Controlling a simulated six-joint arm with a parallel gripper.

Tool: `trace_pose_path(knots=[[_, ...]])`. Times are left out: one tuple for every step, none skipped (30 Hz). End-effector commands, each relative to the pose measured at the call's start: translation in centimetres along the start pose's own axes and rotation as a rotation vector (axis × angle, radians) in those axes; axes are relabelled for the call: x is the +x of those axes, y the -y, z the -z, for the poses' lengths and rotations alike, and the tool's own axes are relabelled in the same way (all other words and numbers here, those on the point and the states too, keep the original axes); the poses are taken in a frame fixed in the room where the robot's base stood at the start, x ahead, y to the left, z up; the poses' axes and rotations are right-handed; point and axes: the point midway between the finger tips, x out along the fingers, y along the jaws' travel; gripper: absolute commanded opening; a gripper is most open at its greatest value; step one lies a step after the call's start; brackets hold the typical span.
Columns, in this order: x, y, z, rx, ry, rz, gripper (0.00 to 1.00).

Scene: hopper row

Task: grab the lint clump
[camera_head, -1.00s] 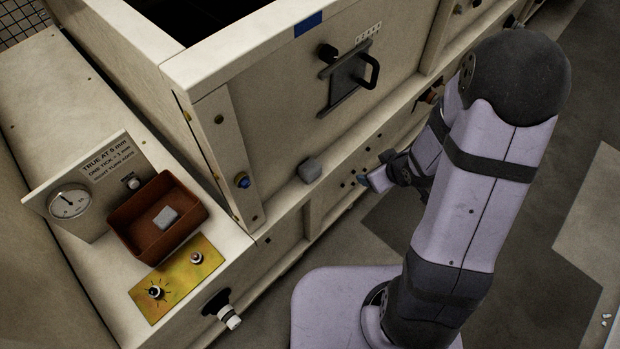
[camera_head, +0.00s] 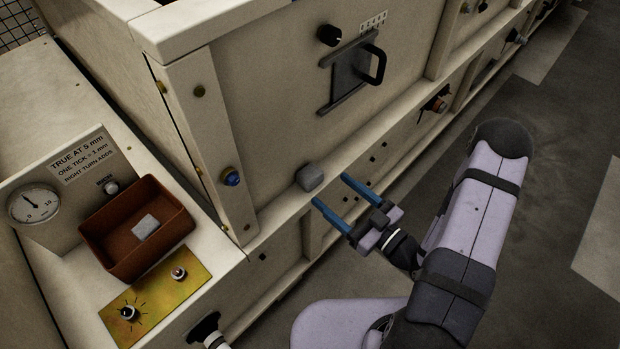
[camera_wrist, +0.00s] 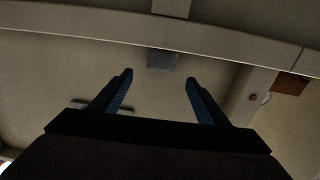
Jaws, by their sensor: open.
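The lint clump, a small grey rounded lump (camera_head: 310,177), sits on the narrow ledge at the foot of the hopper's front panel. In the wrist view it shows as a grey block (camera_wrist: 161,59) ahead, between the lines of the two fingers. My gripper (camera_head: 329,189) is open, its two blue fingers pointing at the ledge on either side of the lump's line. In the wrist view the fingertips (camera_wrist: 158,77) are spread wide with nothing between them. The lump appears just beyond the tips; whether a finger touches it I cannot tell.
A reddish-brown tray (camera_head: 177,247) with a grey block (camera_head: 146,227) in it stands at left, by a dial gauge (camera_head: 35,203) and a yellow knob plate (camera_head: 155,296). A black handle (camera_head: 376,64) juts from the panel above. A blue knob (camera_head: 232,176) is left of the lump.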

Motion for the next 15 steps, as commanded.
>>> trace_pose_path(knots=[[0.2, 0.0, 0.1, -0.001, 0.000, 0.002, 0.69], [0.3, 0.0, 0.1, -0.001, 0.001, 0.002, 0.69], [0.6, 0.1, 0.1, 0.000, 0.001, 0.003, 0.69], [0.8, 0.1, 0.1, 0.000, 0.001, 0.004, 0.69], [1.0, 0.1, 0.1, 0.000, 0.002, 0.003, 0.69], [1.3, 0.1, 0.1, -0.001, 0.002, 0.004, 0.69], [1.5, 0.1, 0.1, -0.001, 0.002, 0.004, 0.69], [1.7, 0.1, 0.0, -0.001, 0.002, 0.003, 0.69], [1.9, 0.0, 0.0, -0.002, 0.003, 0.002, 0.69], [2.0, 0.1, 0.0, -0.001, 0.003, 0.002, 0.69], [2.0, 0.0, 0.0, -0.001, 0.002, 0.002, 0.69], [2.1, 0.0, 0.0, -0.001, 0.002, 0.001, 0.69], [2.1, 0.0, 0.0, -0.001, 0.002, 0.001, 0.69], [2.1, 0.0, 0.0, -0.001, 0.003, 0.000, 0.69], [2.1, 0.0, 0.0, -0.001, 0.003, 0.000, 0.69]])
